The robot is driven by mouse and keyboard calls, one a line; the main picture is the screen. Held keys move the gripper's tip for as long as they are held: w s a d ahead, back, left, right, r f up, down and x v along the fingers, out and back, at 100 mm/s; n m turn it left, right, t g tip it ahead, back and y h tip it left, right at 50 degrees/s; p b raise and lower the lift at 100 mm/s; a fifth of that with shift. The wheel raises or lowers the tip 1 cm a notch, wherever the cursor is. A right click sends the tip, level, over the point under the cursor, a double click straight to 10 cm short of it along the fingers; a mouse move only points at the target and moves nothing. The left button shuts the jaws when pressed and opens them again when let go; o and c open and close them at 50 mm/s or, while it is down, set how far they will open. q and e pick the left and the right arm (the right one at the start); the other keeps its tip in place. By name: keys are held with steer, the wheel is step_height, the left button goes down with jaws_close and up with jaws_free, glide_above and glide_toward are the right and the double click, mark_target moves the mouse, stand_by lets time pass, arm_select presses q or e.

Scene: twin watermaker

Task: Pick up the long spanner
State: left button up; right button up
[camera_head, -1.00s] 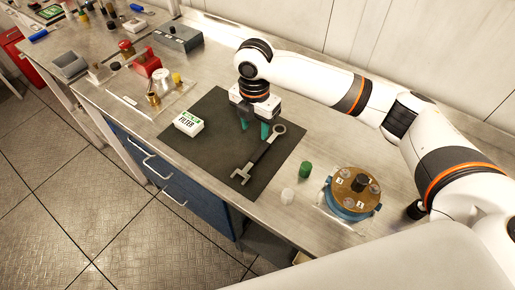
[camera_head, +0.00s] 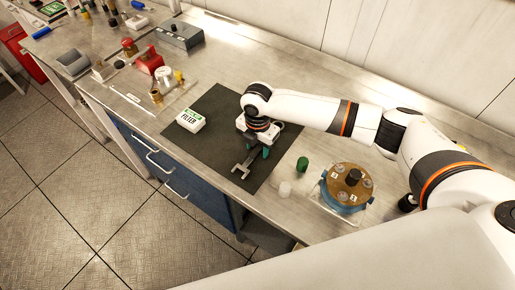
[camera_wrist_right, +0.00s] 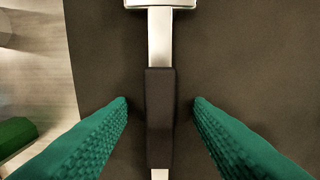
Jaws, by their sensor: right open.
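The long spanner (camera_head: 243,170) lies on the dark mat (camera_head: 216,100) on the bench. In the head view its open jaw end shows, and my right gripper (camera_head: 256,151) hides much of the rest. In the right wrist view the spanner's dark handle grip (camera_wrist_right: 160,115) runs lengthwise between the two green fingers of my right gripper (camera_wrist_right: 160,104). The fingers are open, one on each side of the handle, with a gap on both sides. My left gripper is not in view.
A white filter box (camera_head: 190,120) lies on the mat to the left. A green cap (camera_head: 302,164), a white cap (camera_head: 285,188) and a round brass-topped housing (camera_head: 349,184) stand right of the mat. A grey box (camera_head: 179,34) and small parts are at the back left.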

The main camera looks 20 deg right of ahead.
jaws_close()
